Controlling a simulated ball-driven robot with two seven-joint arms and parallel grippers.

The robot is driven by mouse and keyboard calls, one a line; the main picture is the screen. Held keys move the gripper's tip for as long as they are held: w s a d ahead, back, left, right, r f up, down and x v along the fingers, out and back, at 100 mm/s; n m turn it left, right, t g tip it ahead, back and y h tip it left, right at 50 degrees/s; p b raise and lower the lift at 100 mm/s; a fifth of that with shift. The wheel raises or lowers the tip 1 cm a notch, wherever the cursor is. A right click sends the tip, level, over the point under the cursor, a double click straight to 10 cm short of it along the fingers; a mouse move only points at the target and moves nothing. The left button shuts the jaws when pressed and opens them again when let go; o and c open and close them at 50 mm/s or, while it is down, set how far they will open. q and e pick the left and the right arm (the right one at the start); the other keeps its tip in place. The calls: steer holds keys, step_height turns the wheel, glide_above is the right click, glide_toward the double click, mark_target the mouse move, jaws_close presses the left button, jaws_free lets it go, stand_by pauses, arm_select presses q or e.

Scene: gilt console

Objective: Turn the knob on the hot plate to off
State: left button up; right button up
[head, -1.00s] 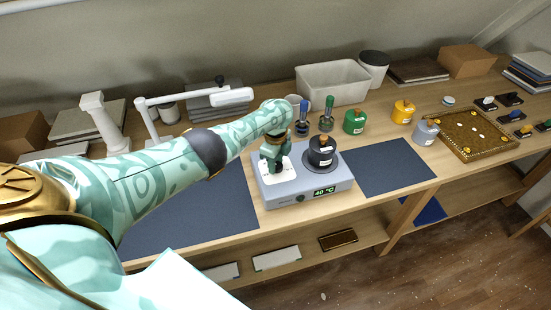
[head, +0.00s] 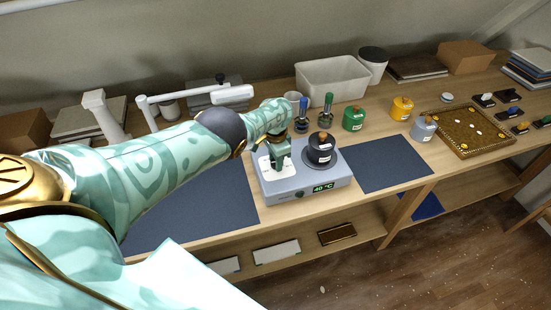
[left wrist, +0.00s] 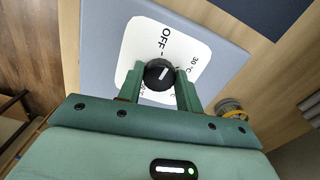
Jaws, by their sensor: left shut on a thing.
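The grey hot plate (head: 310,192) stands on the wooden bench, its front display reading 40 °C. A dark lidded pot (head: 320,154) sits on its round heating plate. The black knob (left wrist: 158,74) is on a white dial (left wrist: 139,42) printed with OFF and 30 °C; part of the dial is hidden by my gripper. The knob's white mark slants to the upper right, seemingly between OFF and 30 °C. My left gripper (head: 278,168) points down over the dial, its fingers shut on the knob's two sides. My right gripper is out of view.
Blue mats (head: 384,164) lie on both sides of the hot plate. Behind it stand blue- and green-topped tools (head: 327,106), a green canister (head: 354,118) and a white bin (head: 333,80). A white lamp-like arm (head: 190,97) stands behind my left arm.

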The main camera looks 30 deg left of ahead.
arm_select(q)
steer(key=shift+n, duration=2)
steer(key=o, duration=1)
steer(key=shift+r, duration=0.1)
step_height(320, 180, up, 16)
steer(key=p, duration=1.5)
